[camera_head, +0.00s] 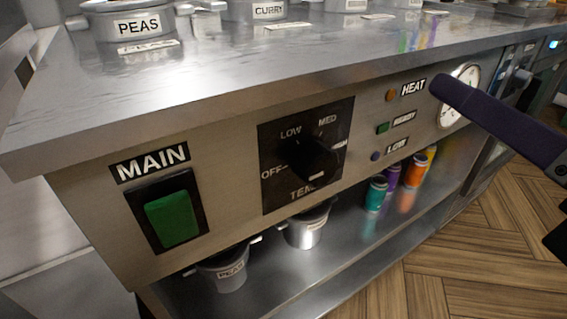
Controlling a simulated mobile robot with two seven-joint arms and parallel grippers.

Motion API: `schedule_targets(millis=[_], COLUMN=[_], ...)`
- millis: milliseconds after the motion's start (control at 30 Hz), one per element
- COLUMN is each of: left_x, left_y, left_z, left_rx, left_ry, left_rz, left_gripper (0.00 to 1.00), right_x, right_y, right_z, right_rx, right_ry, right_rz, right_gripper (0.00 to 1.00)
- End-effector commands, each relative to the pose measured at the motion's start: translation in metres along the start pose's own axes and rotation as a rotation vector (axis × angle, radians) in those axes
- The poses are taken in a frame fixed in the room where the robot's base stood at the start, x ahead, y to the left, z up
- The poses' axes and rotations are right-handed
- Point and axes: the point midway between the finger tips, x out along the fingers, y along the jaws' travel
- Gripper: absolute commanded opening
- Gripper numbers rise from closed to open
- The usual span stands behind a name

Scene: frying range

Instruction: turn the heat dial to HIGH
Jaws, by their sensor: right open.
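The heat dial (313,158) is a black knob on a black plate (275,200) in the front panel, in the middle of the head view. OFF, LOW and MED can be read around it. A further white marking at its right is too slanted to read, and the lower label is partly hidden by the knob. A white mark shows low on the knob; I cannot tell which setting it points to. My right gripper (497,122) comes in from the right, open, with one dark purple finger seen in front of the gauge, apart from the dial. My left gripper is out of view.
A green MAIN switch (172,219) is left of the dial. Right of it are HEAT, READY and LOW lamps (382,128) and a round gauge (470,78). The steel counter (230,75) overhangs the panel. Pots (307,228) and coloured containers (376,194) stand on the shelf below.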

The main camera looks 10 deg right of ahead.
Motion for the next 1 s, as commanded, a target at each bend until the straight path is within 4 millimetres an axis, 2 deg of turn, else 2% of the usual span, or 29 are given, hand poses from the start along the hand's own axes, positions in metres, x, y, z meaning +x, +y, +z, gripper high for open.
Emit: schedule_targets(millis=[33,100,200,300,433,567,800,1000], left_x=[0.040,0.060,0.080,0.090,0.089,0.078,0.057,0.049], left_y=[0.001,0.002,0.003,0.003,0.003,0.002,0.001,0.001], left_z=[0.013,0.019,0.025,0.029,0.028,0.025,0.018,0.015], left_rx=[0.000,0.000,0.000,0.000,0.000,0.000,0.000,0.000], left_ry=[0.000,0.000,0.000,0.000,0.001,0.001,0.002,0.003], left_rz=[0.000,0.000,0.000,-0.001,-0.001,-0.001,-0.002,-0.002], left_gripper=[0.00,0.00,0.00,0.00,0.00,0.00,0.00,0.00], right_x=[-0.002,-0.005,-0.010,-0.014,-0.015,-0.004,0.032,0.061], right_y=[-0.009,-0.004,0.000,0.004,0.009,0.014,0.026,0.033], right_z=[-0.042,-0.067,-0.096,-0.112,-0.117,-0.114,-0.117,-0.124], right_rx=[-0.122,-0.283,-0.462,-0.572,-0.626,-0.628,-0.626,-0.624], right_ry=[0.011,0.020,0.030,0.036,0.038,0.036,0.035,0.036], right_rz=[0.059,0.140,0.231,0.290,0.321,0.324,0.323,0.321], right_gripper=[0.89,0.89,0.89,0.89,0.89,0.89,0.89,0.89])
